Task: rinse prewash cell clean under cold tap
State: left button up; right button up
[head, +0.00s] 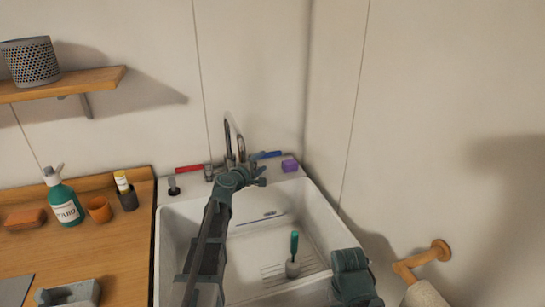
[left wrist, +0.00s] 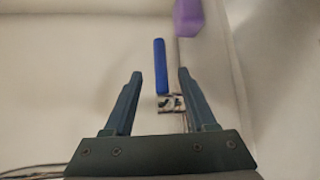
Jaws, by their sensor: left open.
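The white sink basin (head: 180,235) lies below the back wall, with a ribbed floor. A chrome tap (head: 230,130) rises behind it, with a red lever (head: 189,169) at left and a blue lever (head: 267,155) at right. In the left wrist view the blue lever (left wrist: 160,66) shows ahead of the fingertips, between their lines. My left gripper (head: 258,180) is open, in front of the tap near the blue lever; nothing shows held. I cannot tell whether it touches the lever. My arm partly hides the basin. No water stream is visible.
A green-handled brush (head: 294,246) stands in the basin. A purple block (head: 290,165) sits on the back right rim, close to the blue lever. The wooden counter (head: 110,250) at left holds a green spray bottle (head: 64,200) and an orange cup (head: 99,209). A wall closes the right.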

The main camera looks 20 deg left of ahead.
aim_at(271, 155)
pick_arm(q)
jog(key=b+x, duration=0.1)
jog(key=x, duration=0.8)
grip_shut()
dwell(1.3)
